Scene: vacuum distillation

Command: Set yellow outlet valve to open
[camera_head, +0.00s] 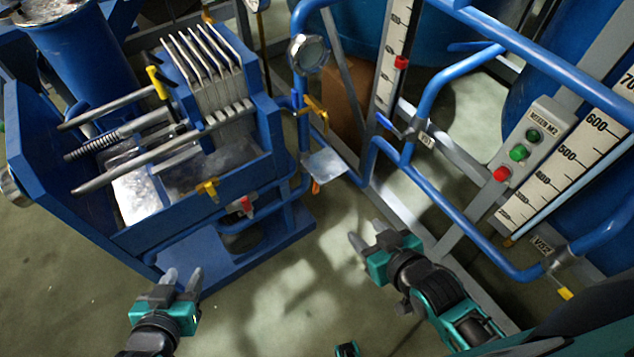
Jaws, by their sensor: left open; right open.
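Several yellow handles show, and I cannot tell for sure which is the outlet valve. One yellow handle (565,293) is at the lower right, below the blue pipe by a valve label (541,245). Another yellow handle (316,106) is on the upright pipe under a round gauge (309,54). A small yellow handle (207,187) is on the front of the blue filter press (190,215). My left gripper (182,275) is open and empty in front of the press. My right gripper (367,234) is open and empty, left of the lower-right handle and apart from it.
A control box (531,144) with green and red buttons stands at the right beside a scale (568,150). Blue pipes (450,211) and a grey frame cross the right side. A red handle (246,204) is on the press. The floor (290,300) between my grippers is clear.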

